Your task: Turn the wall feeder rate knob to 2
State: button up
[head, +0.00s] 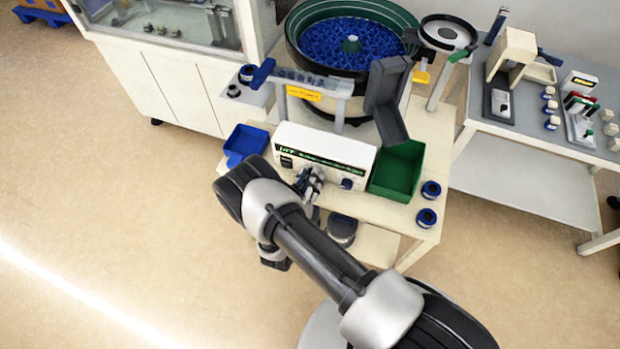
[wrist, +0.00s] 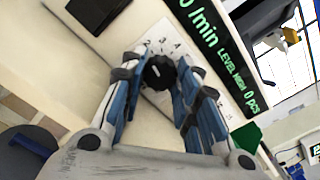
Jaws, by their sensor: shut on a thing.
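The feeder control box (head: 322,143) is white, with a dark display strip (wrist: 212,45) of green text. Its black rate knob (wrist: 158,73) shows in the wrist view, on a pale dial plate with small numbers, of which 2, 3 and 4 seem readable. A small light mark shows on the knob, but I cannot tell which number it points to. My gripper (wrist: 157,82) has its blue-padded fingers closed on either side of the knob. In the head view my gripper (head: 311,182) is at the box's front face and hides the knob.
A bowl feeder (head: 292,40) with blue parts stands behind the box. A blue bin (head: 244,143) is left of the box, a green bin (head: 398,169) right of it. Two blue-and-white round pieces (head: 428,203) lie at the table's right. The floor at left is clear.

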jog(key=o, duration=1.1)
jog(key=shift+c, duration=0.2)
jog(key=v, duration=1.2)
